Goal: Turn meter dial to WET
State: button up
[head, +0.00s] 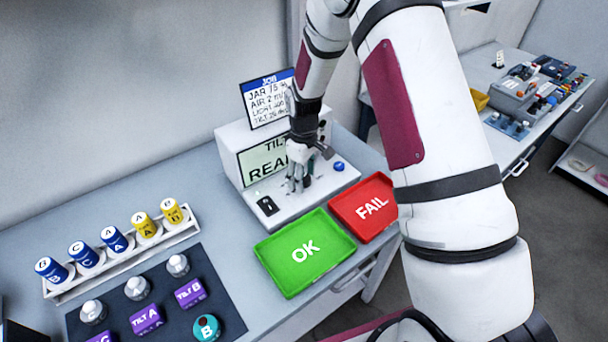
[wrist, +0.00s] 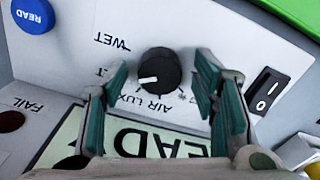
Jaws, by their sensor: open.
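The meter (head: 250,140) is a white box on the table, with a display reading "TILT" and "READY", partly hidden by my gripper in the head view. Its black dial (wrist: 159,70) shows in the wrist view, with a white pointer mark on its left side. Labels around the dial include AIR, LUX, a partly hidden T and WET (wrist: 112,41); the picture is upside down there. The pointer is not at the WET label. My gripper (wrist: 160,85) is open, its fingers to the left and right of the dial; I cannot tell whether they touch it. In the head view my gripper (head: 298,182) is over the meter's front panel.
A blue READ button (wrist: 33,15) and a black rocker switch (wrist: 267,91) flank the dial. A green OK tray (head: 290,270) and a red FAIL tray (head: 365,190) lie in front of the meter. A rack (head: 62,290) of jars and a dark mat (head: 215,262) are at the left.

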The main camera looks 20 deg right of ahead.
jog(key=c, duration=1.2)
jog(key=shift+o, duration=0.2)
jog(key=shift+m, duration=0.3)
jog(key=m+b, duration=0.1)
jog(key=m, duration=0.2)
jog(key=shift+m, duration=0.3)
jog(key=shift+m+b, duration=0.35)
jog(key=shift+m, duration=1.45)
